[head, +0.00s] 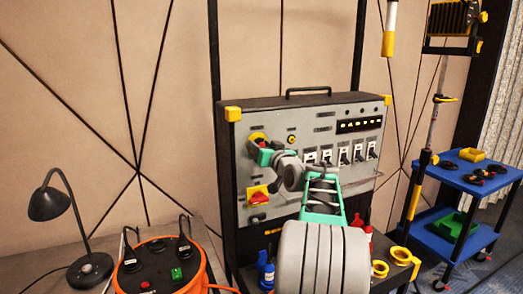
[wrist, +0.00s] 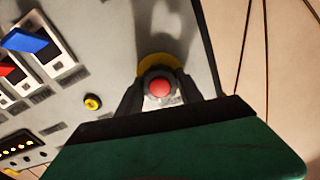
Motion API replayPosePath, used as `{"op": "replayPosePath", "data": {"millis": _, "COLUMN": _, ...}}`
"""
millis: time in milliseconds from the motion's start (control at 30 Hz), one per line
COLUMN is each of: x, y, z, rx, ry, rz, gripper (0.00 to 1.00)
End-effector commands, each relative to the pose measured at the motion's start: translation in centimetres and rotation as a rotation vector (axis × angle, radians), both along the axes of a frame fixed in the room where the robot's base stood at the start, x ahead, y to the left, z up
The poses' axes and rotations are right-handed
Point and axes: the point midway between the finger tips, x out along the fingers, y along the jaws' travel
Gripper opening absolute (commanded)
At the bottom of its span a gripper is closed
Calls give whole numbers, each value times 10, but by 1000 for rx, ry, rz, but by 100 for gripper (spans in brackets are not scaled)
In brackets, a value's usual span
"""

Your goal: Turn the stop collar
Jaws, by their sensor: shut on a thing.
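The stop collar (wrist: 149,76) is a grey ring around a round red button (wrist: 160,89), on a yellow backing plate (wrist: 158,62). In the wrist view my gripper (wrist: 160,93) has one dark finger on each side of it and is shut on the collar. In the head view my gripper (head: 262,150) is at the panel's upper left. There the yellow plate (head: 257,137) shows above it, and my gripper and arm hide most of the collar.
A red switch on a yellow plate (head: 258,195) sits below my gripper. Rocker switches (head: 343,154) line the panel (head: 225,175) to the right. An orange cable reel (head: 165,265) and a black lamp (head: 60,205) stand left. A blue cart (head: 468,172) stands right.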

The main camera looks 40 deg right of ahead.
Motion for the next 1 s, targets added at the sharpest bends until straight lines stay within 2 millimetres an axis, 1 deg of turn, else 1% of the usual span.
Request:
{"op": "replayPosePath", "data": {"millis": 200, "x": 0, "y": 0, "z": 0, "rx": 140, "ry": -41, "rz": 0, "gripper": 3}}
{"op": "replayPosePath", "data": {"millis": 400, "x": 0, "y": 0, "z": 0, "rx": 224, "ry": -65, "rz": 0, "gripper": 3}}
{"op": "replayPosePath", "data": {"millis": 600, "x": 0, "y": 0, "z": 0, "rx": 258, "ry": -76, "rz": 0, "gripper": 3}}
{"op": "replayPosePath", "data": {"millis": 967, "x": 0, "y": 0, "z": 0, "rx": 263, "ry": -77, "rz": 0, "gripper": 3}}
{"op": "replayPosePath", "data": {"millis": 1000, "x": 0, "y": 0, "z": 0, "rx": 263, "ry": -77, "rz": 0, "gripper": 44}}
